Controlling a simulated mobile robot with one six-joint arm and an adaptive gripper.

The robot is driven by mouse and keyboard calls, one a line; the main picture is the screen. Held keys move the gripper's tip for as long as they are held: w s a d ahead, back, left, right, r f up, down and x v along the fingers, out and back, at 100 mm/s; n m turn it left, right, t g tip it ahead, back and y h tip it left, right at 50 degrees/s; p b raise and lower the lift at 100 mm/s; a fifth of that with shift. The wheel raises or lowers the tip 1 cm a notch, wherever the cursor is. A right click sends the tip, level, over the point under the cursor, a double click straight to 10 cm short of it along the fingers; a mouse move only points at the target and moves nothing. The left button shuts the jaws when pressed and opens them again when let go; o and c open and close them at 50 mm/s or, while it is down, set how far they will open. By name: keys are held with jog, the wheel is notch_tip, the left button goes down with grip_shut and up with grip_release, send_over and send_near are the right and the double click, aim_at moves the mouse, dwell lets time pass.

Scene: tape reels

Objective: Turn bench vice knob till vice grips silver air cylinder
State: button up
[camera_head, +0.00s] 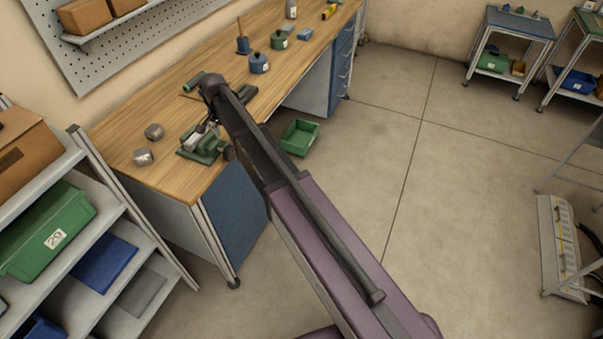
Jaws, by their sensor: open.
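The green bench vice (207,151) stands at the front edge of the wooden workbench. A dark round knob (228,153) sticks out on its right side, toward the floor. A small silver piece, seemingly the air cylinder (194,139), is at the vice's jaws; I cannot tell whether it is gripped. My arm reaches in from the lower right, its dark wrist above the bench just behind the vice. My gripper (211,122) is open, small and partly hidden by the arm, just above the vice. I cannot see whether it touches the knob.
Two grey metal pieces (149,145) lie on the bench left of the vice. A blue canister (258,63) and other small items stand farther back. A green bin (300,138) is beside the bench. A shelf rack (105,185) stands at left. The floor at right is mostly clear.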

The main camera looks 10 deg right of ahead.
aim_at(228, 148)
jog(key=shift+r+p, duration=2.2)
jog(key=shift+r, duration=0.3)
jog(key=s+d+f+n+b, duration=0.4)
jog(key=s+d+n, duration=0.1)
jog(key=s+d, duration=0.5)
jog(key=s+d+f+n+b, duration=0.4)
jog(key=s+d+f+n, duration=0.1)
jog(key=s+d, duration=0.6)
jog(key=shift+s+n+b, duration=0.25)
jog(key=shift+n+b, duration=0.15)
jog(key=shift+n, duration=0.2)
jog(key=shift+r, duration=0.1)
jog(key=s+m, duration=0.1)
jog(key=s+d+m, duration=0.2)
jog(key=s, duration=0.1)
jog(key=shift+s+m, duration=0.1)
jog(key=shift+m, duration=0.2)
